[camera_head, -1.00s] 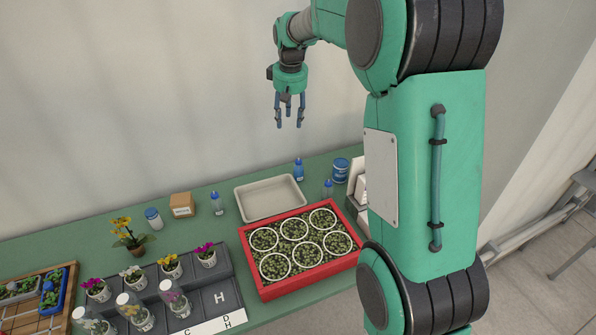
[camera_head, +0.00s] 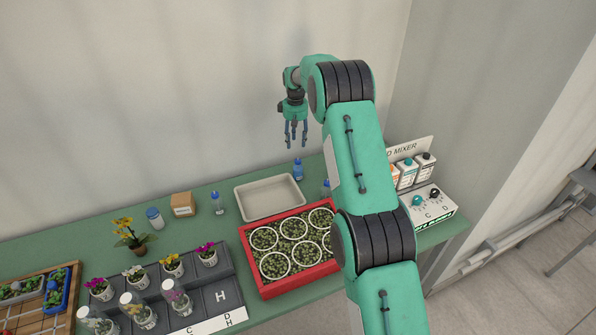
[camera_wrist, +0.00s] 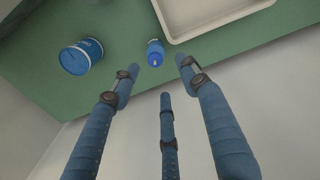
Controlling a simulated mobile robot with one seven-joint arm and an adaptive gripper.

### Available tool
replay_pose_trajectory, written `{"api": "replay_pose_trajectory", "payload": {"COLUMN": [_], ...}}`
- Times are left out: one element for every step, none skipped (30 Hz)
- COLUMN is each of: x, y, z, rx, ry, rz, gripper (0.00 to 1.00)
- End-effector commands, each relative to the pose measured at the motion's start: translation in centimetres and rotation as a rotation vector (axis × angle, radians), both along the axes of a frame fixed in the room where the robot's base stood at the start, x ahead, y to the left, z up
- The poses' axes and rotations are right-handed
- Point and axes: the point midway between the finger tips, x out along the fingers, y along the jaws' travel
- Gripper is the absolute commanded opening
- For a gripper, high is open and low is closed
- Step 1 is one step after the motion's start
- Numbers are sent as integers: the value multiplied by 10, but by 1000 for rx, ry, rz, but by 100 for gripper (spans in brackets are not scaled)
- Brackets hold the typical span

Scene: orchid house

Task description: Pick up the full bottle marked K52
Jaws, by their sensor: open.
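My gripper (camera_head: 295,142) is open and empty above the back of the green bench. A blue bottle (camera_head: 298,169) stands upright behind the grey tray, just below the gripper in the head view. A blue-capped bottle in the wrist view (camera_wrist: 155,52) lies beyond the open fingers (camera_wrist: 158,78), apart from them. Another blue-capped bottle (camera_head: 326,187) stands right of the tray, partly hidden by my arm. A paler bottle with a blue cap (camera_head: 217,203) stands left of the tray. No K52 mark is legible, and I cannot tell which bottle is full.
The empty tray (camera_head: 241,203) is behind a red crate (camera_head: 296,287) of round pots. A blue tin (camera_wrist: 80,57) shows in the wrist view. A mixer (camera_head: 430,208) stands at right. Flower pots, flasks and a cardboard box (camera_head: 182,204) are left. The wall is close behind the bench.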

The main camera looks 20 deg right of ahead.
Motion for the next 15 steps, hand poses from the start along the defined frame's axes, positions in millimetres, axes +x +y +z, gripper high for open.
{"api": "replay_pose_trajectory", "payload": {"x": [4,6,9,11,12,14,15,16,17,17,18,18,18,18,18], "y": [-5,-7,-10,-12,-13,-15,-16,-17,-18,-19,-19,-20,-20,-20,-20], "z": [-14,-20,-29,-34,-39,-45,-49,-52,-56,-59,-60,-61,-62,-62,-62], "rx": [2,3,3,3,5,5,5,6,6,7,6,6,6,6,6], "ry": [8,11,16,18,21,24,25,27,29,31,32,32,32,32,32], "rz": [2,4,8,10,13,15,17,18,19,20,21,21,22,22,22], "gripper": [45,45,45,45,45,45,45,45,45,45,45,45,45,45,45]}}
